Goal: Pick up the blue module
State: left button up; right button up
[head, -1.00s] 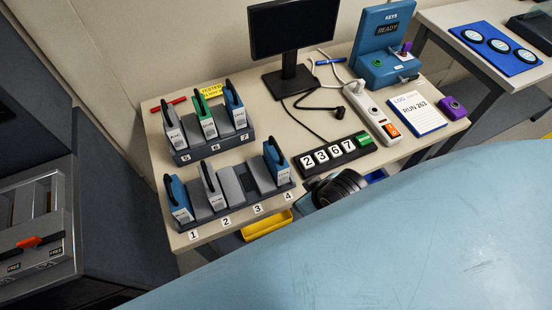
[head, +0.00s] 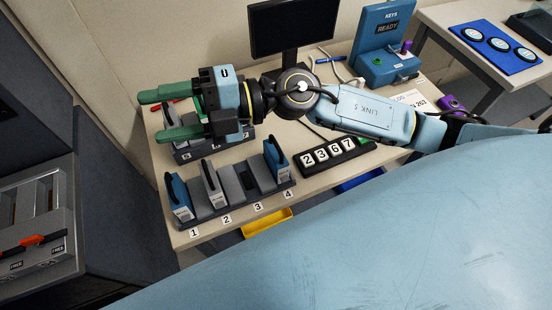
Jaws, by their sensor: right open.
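A blue module (head: 179,195) stands in slot 1 of the front grey rack (head: 236,205). Another blue module (head: 276,160) stands in slot 4 of the same rack. A grey module (head: 212,186) stands in slot 2, and slot 3 is empty. My right gripper (head: 150,117) is open, its green fingers pointing left above the back rack (head: 186,157). It looks empty. The gripper and wrist hide most of the back rack, including the place where a third blue module stood. My left gripper is out of view.
A monitor (head: 291,29) stands behind my right arm. A number strip (head: 331,153) lies right of the front rack, and a blue key box (head: 380,50) stands farther back. A yellow bin (head: 268,222) sits below the table's front edge. A grey slotted unit (head: 38,222) stands at left.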

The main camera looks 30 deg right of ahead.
jog(key=d+f+n+g+h, duration=0.4)
jog(key=d+f+h, duration=0.15)
jog(key=f, duration=0.25)
jog(key=h, duration=1)
send_near(277, 147)
jog(key=shift+m+h, duration=0.25)
jog(key=shift+m, duration=0.25)
jog(key=shift+w+a+f+p, duration=0.1)
jog(key=shift+w+a+f, duration=0.15)
jog(key=shift+f, duration=1.8)
jog(key=shift+w+a+f+p, duration=0.15)
jog(key=shift+a+f, duration=0.1)
jog(key=shift+f, duration=1.75)
jog(key=shift+w+a+f+p, duration=0.1)
jog(key=shift+w+a+f, duration=0.1)
jog(key=shift+f, duration=1.85)
jog(key=shift+r, duration=0.1)
jog(key=c, duration=1.2)
